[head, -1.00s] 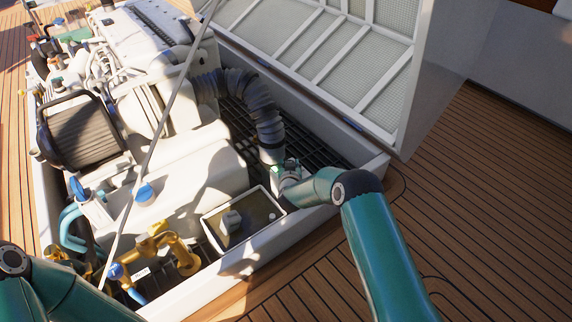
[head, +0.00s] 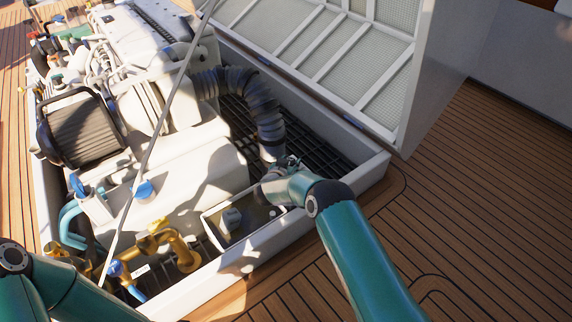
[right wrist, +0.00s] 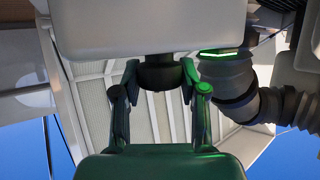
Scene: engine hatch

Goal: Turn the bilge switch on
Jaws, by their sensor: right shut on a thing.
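In the right wrist view my right gripper (right wrist: 158,82) has its two fingers on either side of a short black round knob (right wrist: 160,72) and is shut on it. The knob stands out from a pale grey body (right wrist: 150,25) that fills the top of that view. No label shows, so I cannot confirm that this is the bilge switch. In the head view the right gripper (head: 287,165) is at the inner right corner of the engine hatch, beside the lower end of the grey hose; the knob is hidden there. My left gripper is out of view.
The ribbed grey hose (head: 262,105) bends down close to the gripper. A rectangular tray (head: 207,222) holding a small grey block (head: 232,218) lies left of my right arm. The white hatch rim (head: 350,180) and raised lid (head: 375,62) bound the space. Brass pipework (head: 178,248) is at lower left.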

